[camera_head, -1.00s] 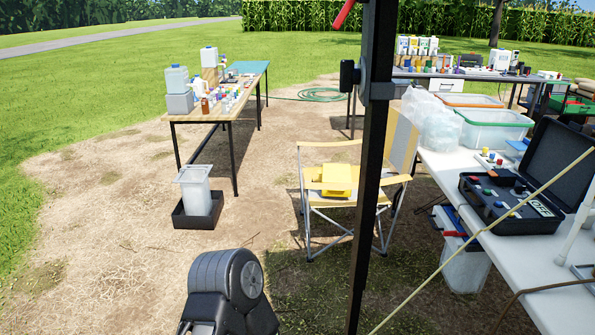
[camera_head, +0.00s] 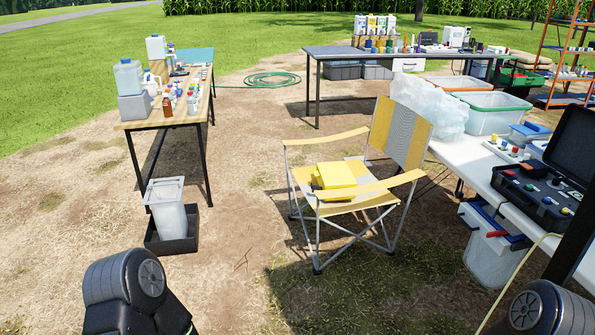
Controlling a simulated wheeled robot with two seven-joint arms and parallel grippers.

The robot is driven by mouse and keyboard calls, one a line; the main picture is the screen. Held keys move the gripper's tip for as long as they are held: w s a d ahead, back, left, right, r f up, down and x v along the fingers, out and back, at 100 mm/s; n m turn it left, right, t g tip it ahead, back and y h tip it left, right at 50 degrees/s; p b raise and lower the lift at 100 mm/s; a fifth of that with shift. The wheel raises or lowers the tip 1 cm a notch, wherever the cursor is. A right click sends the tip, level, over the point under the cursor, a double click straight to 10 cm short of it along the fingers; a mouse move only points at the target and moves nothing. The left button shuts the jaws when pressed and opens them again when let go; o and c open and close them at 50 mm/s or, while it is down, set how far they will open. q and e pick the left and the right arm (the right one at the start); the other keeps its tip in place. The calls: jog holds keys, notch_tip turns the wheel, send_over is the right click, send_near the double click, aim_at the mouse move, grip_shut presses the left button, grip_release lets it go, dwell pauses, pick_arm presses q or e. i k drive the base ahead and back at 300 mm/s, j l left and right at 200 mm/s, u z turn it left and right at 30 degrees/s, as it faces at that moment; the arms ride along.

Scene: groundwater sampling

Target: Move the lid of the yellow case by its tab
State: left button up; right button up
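A small yellow case (camera_head: 337,175) lies on the seat of a yellow and grey folding chair (camera_head: 402,135), near the middle of the head view. It looks closed, but it is too small to make out the lid's edge or the tab. Parts of my two arms show at the bottom left and bottom right corners. Neither gripper is in view, and both are well away from the case as far as I can see.
A wooden table (camera_head: 150,119) with bottles stands left, with a clear container (camera_head: 167,206) in a black tray below. A white table (camera_head: 463,158) with bins and an open black case (camera_head: 537,196) stands right. Bare ground lies before the chair.

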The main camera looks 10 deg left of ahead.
aim_at(333, 175)
jog(key=i, duration=0.7)
jog(key=i+l+u, duration=0.15)
jog(key=i, duration=0.6)
jog(key=i+j+z, duration=0.15)
jog(key=i+j, duration=0.2)
jog(key=i+j+z, duration=0.15)
jog(key=i+j, duration=0.25)
jog(key=i+j+z, duration=0.15)
jog(key=i+j, duration=0.25)
jog(key=i+j+z, duration=0.15)
jog(key=i+j, duration=0.2)
jog(key=j, duration=0.15)
jog(key=i+j+z, duration=0.15)
jog(key=i+j, duration=0.15)
jog(key=j, duration=0.2)
